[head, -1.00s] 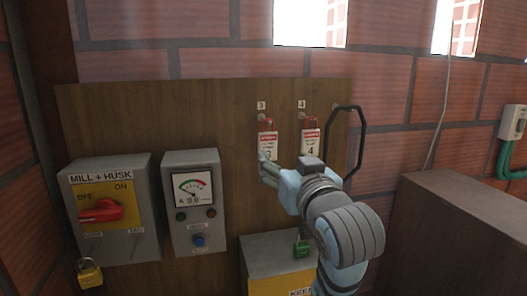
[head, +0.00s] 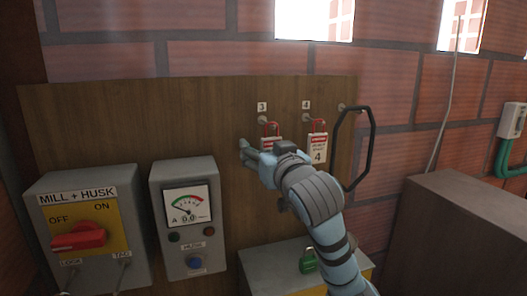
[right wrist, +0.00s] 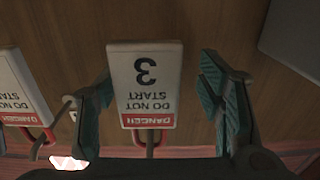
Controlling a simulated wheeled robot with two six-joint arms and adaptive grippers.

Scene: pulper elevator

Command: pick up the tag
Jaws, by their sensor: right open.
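The white tag marked 3 (right wrist: 145,70), with a red "DANGER" band, hangs on the wooden board. In the head view only its red top (head: 267,141) shows, the rest hidden by my right gripper (head: 247,152). The right wrist view shows the tag upside down between my right gripper's two spread fingers, with a gap on each side. The fingers are open and hold nothing. A similar tag marked 4 (head: 318,153) hangs to the right; it also shows at the left of the right wrist view (right wrist: 18,90). My left gripper is out of view.
A "MILL + HUSK" switch box (head: 95,225) with a red handle and a meter box (head: 187,215) are at left. A black loop (head: 368,150) sticks out right of tag 4. Below are a grey-topped box (head: 265,265) and green padlock (head: 308,260). A brown cabinet (head: 465,230) stands right.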

